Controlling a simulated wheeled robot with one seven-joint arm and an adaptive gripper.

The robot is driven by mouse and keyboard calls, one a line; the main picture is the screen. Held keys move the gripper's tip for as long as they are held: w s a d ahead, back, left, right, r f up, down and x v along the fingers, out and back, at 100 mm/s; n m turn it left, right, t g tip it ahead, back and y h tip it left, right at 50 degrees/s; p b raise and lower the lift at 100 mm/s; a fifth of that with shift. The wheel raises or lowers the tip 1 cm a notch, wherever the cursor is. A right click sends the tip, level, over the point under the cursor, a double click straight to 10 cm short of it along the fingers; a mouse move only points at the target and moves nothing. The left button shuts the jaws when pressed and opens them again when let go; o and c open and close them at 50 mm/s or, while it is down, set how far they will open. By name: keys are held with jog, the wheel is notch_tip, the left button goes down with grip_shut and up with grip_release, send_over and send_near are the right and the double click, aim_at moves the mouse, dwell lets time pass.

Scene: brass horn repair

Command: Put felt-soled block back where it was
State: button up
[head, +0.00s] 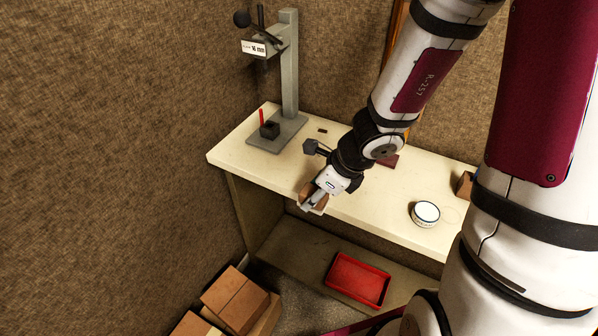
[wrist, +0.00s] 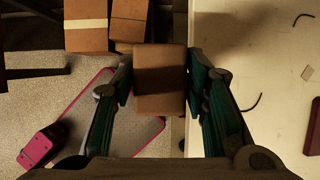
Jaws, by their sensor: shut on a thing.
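A brown block, which I take to be the felt-soled block (wrist: 160,100), sits between the fingers of my gripper (wrist: 158,76) in the wrist view. One face is darker than the other; I cannot make out a felt sole. In the head view my gripper (head: 314,202) points down by the front edge of the cream bench (head: 365,203), shut on the block (head: 306,190). In the wrist view the block overlaps the bench edge, mostly on the floor side. Its underside is hidden.
A grey stand (head: 289,70) with a black block and red marker at its base is at the bench's back left. A round white tin (head: 426,213) and another brown block (head: 465,184) are to the right. A red tray (head: 357,279) lies below; cartons (head: 236,299) stand on the floor.

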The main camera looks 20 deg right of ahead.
jog(key=shift+w+f+p, duration=0.1)
jog(key=shift+w+p, duration=0.2)
jog(key=shift+w, duration=0.05)
jog(key=p, duration=0.3)
send_over(299, 170)
jog(key=s+d, duration=0.1)
jog(key=s, duration=0.1)
jog(key=shift+w+d+f, duration=0.1)
jog(key=shift+w+f, duration=0.1)
jog(key=shift+f, duration=0.55)
jog(key=shift+w+f, duration=0.2)
jog(key=shift+f, duration=0.05)
jog(key=shift+f+p, duration=0.3)
jog(key=shift+f, duration=1.2)
jog(key=shift+f, duration=0.15)
jog(key=o, duration=1.3)
